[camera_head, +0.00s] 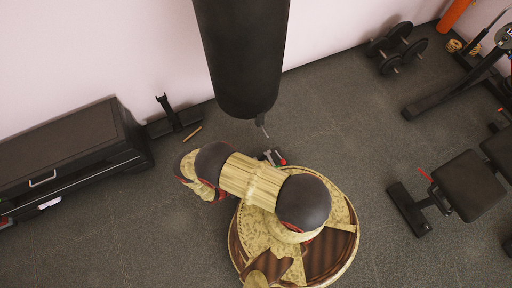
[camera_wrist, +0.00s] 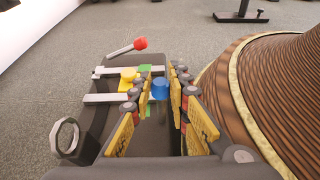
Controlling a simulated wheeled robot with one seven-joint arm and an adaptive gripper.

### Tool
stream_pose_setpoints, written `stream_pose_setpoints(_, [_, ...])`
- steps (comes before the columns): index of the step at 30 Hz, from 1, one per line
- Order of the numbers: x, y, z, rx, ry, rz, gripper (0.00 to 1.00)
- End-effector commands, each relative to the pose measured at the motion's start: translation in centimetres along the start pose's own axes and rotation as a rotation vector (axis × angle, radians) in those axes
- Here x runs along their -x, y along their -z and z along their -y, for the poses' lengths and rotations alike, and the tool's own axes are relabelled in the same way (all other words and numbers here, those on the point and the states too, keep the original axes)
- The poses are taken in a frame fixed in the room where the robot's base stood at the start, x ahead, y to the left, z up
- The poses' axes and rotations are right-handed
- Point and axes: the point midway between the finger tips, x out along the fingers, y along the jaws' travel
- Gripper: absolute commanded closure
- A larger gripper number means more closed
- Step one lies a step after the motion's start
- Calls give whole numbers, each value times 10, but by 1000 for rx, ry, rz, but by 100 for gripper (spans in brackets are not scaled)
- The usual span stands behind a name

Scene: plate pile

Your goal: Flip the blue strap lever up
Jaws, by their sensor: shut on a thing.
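The blue strap lever (camera_wrist: 160,87) shows as a short blue knob on a dark device (camera_wrist: 95,115) with pale metal straps. In the wrist view my gripper (camera_wrist: 164,84) has one finger on each side of the blue knob and is shut on it. The fingers hide part of the knob's base. A yellow knob (camera_wrist: 129,76) is just left of the left finger, and a lever with a red ball (camera_wrist: 140,43) sticks out behind. In the head view only a small part of the device (camera_head: 270,157) shows beside my arm; my gripper is hidden there.
A black punching bag (camera_head: 242,60) hangs just behind the device. A dark cabinet (camera_head: 70,155) stands at the left, dumbbells (camera_head: 397,48) lie at the back right, and a bench (camera_head: 468,182) is at the right. A metal ring (camera_wrist: 64,137) is on the device's left. Grey floor around is open.

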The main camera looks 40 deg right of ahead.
Motion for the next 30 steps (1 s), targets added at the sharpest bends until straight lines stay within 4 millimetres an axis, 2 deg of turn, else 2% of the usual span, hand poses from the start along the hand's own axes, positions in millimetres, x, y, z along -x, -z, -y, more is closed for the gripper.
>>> stream_pose_setpoints(1, [0, 6, 1, -1, -4, 17, 100])
stream_pose_setpoints(9, [6, 7, 4, -1, -3, 90, 100])
stream_pose_setpoints(23, [8, 7, 4, -2, -1, 100, 100])
stream_pose_setpoints(24, [8, 7, 4, -2, -1, 99, 82])
stream_pose_setpoints(30, [8, 6, 4, -1, -1, 102, 70])
